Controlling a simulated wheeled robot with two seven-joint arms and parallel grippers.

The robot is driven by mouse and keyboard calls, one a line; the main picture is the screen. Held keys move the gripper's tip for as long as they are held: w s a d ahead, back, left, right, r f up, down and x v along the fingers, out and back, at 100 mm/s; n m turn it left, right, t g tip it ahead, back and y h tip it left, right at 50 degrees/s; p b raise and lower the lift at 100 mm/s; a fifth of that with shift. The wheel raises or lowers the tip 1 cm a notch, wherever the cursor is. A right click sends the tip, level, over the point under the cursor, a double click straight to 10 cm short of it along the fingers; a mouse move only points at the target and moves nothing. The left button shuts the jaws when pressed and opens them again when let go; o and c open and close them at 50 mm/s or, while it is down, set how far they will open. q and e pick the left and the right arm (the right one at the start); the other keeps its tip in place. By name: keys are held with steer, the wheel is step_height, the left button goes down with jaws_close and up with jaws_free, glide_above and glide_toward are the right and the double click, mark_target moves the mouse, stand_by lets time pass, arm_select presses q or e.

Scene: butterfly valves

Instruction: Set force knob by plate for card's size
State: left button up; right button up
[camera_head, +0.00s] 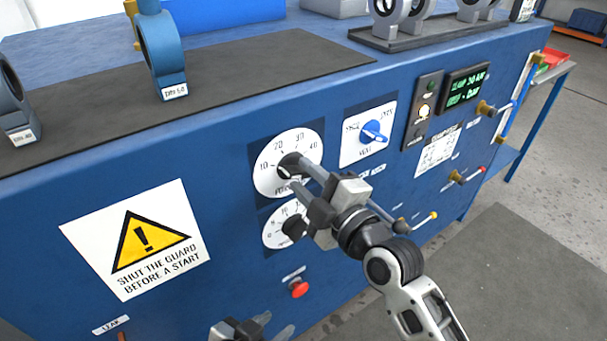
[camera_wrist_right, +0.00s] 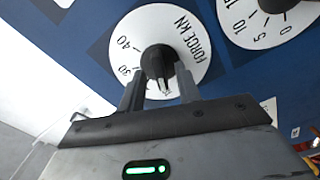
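The force knob (camera_head: 290,166) is a dark knob on a round white dial (camera_head: 268,180), with marks including 10, 20, 30 and 40. In the right wrist view the dark knob (camera_wrist_right: 158,60) sits on the dial lettered FORCE KN. My right gripper (camera_head: 296,178) is at this knob; in the wrist view (camera_wrist_right: 160,78) its fingers are apart, either side of the knob's bar, with gaps visible. A white plate (camera_head: 438,150) with small print is on the panel at the right; its text is unreadable. My left gripper (camera_head: 268,327) is low, partly cut off, fingers apart.
A second dial (camera_head: 272,232) lies just below, its knob (camera_head: 294,227) beside my right gripper. A blue selector (camera_head: 374,132), a lit display (camera_head: 464,86), a red button (camera_head: 298,288) and a warning sign (camera_head: 140,238) are on the panel. Valves (camera_head: 160,45) stand on top.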

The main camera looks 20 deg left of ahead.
steer(key=shift+w+a, duration=0.4)
steer(key=shift+a, duration=0.05)
jaws_close()
